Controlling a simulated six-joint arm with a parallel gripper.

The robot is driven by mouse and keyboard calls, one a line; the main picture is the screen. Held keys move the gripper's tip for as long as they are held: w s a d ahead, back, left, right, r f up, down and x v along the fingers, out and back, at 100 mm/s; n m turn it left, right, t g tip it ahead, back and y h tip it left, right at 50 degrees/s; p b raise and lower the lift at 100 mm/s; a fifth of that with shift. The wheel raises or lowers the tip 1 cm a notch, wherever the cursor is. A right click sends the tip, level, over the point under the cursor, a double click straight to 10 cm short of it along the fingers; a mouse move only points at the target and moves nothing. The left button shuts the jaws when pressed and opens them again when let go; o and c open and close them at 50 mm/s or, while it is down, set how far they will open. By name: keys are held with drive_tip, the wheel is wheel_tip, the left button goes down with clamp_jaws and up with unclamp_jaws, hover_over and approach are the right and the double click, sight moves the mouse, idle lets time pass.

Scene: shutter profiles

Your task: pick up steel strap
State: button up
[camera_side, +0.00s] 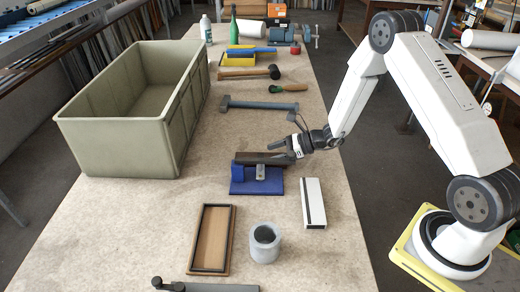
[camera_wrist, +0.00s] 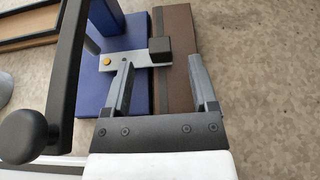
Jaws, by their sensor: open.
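The steel strap (camera_wrist: 140,60) is a flat grey strip with a yellow-orange button at its left end in the wrist view; its other end reaches a black block (camera_wrist: 159,48) beside a dark brown profile (camera_wrist: 180,70). In the side view the strap (camera_side: 261,173) lies across the blue fixture (camera_side: 246,187), whose blue body also fills the left of the wrist view (camera_wrist: 128,35). My gripper (camera_wrist: 160,63) is open, with one finger over the strap and the other beyond the brown profile's right edge. In the side view my gripper (camera_side: 287,138) is just above the brown profile. I see nothing held.
A white box-shaped profile (camera_side: 314,203), a grey cylinder (camera_side: 265,244) and a wooden tray (camera_side: 231,240) lie in front. A large olive crate (camera_side: 120,148) stands left. Bare table lies between the crate and the fixture.

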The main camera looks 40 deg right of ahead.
drive_tip(key=shift+x, duration=1.35)
clamp_jaws()
